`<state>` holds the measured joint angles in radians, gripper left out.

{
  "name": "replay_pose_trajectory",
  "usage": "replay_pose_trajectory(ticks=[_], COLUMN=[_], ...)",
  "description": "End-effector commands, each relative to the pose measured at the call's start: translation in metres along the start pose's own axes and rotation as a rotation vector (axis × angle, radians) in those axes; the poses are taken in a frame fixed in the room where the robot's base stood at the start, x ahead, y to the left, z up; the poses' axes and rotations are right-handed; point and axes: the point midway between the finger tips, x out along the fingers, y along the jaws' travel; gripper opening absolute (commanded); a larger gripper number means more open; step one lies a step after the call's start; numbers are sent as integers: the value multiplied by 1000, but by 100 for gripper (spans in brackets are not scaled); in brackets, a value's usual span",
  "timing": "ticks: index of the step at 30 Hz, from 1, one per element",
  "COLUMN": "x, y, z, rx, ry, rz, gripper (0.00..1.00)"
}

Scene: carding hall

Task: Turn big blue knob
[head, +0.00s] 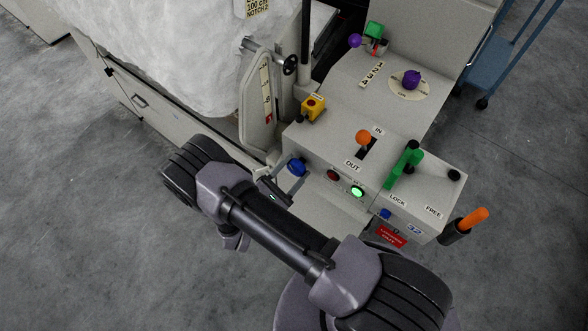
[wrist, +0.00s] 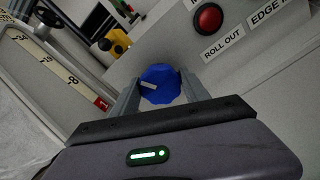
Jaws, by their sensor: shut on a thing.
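The big blue knob (head: 297,168) is on the front face of the machine's control box, left of a red button. In the wrist view the blue knob (wrist: 160,84) sits between the two fingers of my gripper (wrist: 158,88), with a pale pointer mark on its upper left. My gripper (head: 285,180) is shut on the knob, one finger on each side. In the head view my arm and gripper body cover part of the area around the knob.
A red button (wrist: 208,18) and a lit green button (head: 357,191) are right of the knob. A yellow switch box (head: 313,107), an orange-knobbed lever (head: 363,138) and a green lever (head: 405,165) stand above. A numbered scale plate (head: 265,95) rises at left.

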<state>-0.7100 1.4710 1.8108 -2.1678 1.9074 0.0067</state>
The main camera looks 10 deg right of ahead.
Motion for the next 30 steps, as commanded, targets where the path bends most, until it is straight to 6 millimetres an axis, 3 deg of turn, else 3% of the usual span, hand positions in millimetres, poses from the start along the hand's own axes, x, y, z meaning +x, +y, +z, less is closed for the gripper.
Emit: replay_pose_trajectory(ticks=[15, 30], x=[0, 0], y=[-1, -1], z=[0, 0], rx=[286, 327], ry=[0, -1], rz=[0, 0], gripper=[13, 13])
